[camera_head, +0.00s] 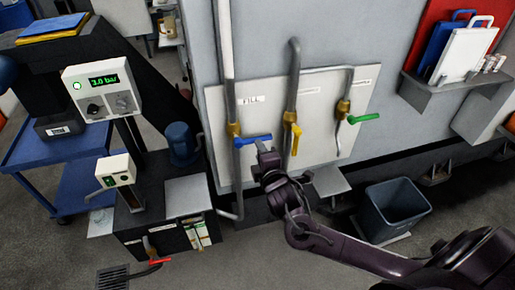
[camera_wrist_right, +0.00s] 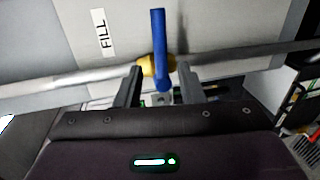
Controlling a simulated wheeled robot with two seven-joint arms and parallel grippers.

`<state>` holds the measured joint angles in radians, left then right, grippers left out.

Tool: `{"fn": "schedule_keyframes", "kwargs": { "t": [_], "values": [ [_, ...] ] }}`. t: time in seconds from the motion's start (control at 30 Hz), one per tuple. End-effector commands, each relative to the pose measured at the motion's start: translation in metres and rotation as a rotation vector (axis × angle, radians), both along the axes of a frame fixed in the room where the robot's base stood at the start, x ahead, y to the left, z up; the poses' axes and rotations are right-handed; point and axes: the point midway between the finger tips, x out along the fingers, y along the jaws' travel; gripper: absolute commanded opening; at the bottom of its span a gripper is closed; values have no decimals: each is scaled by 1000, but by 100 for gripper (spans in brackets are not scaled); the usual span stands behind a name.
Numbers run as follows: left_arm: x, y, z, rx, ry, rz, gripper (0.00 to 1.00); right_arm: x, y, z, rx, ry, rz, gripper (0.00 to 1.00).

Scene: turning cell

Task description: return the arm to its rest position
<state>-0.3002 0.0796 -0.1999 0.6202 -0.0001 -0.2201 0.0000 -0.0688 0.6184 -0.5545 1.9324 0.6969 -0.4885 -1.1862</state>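My right arm comes in from the right in the head view, and its gripper (camera_head: 262,149) is at the blue valve handle (camera_head: 252,140) on the left pipe. In the right wrist view the gripper (camera_wrist_right: 160,76) is open, with a finger on each side of the blue handle (camera_wrist_right: 158,40) and a gap to both. The handle lies crosswise to the pipe, and its brass valve body (camera_wrist_right: 146,65) shows behind it. Nothing is held. Whether the handle reaches in between the fingertips or lies just beyond them is hard to tell. My left gripper is not in view.
A yellow handle (camera_head: 296,138) and a green handle (camera_head: 364,118) sit on neighbouring pipes of the pale panel (camera_head: 268,98). A blue-grey bin (camera_head: 393,211) stands on the floor below. A control box (camera_head: 102,91) reads 3.0 bar at left. A shelf (camera_head: 456,86) juts out at upper right.

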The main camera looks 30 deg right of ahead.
Motion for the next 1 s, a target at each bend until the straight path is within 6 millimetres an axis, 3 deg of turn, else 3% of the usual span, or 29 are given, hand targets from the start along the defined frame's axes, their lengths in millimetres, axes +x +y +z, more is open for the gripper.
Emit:
{"fn": "schedule_keyframes", "kwargs": {
  "t": [0.53, 0.63, 0.77, 0.87, 1.0],
  "values": [
    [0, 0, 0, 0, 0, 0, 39, -4, 0, 0, 0, 1, -1, 35],
    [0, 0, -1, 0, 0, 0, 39, -3, -3, -14, 15, 22, -12, 35],
    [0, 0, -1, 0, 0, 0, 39, -5, -19, -73, 85, 100, -58, 35],
    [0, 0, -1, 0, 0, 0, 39, -18, -34, -144, 181, 197, -119, 35],
    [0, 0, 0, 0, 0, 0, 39, -56, -50, -243, 333, 340, -220, 35]
  ]
}}
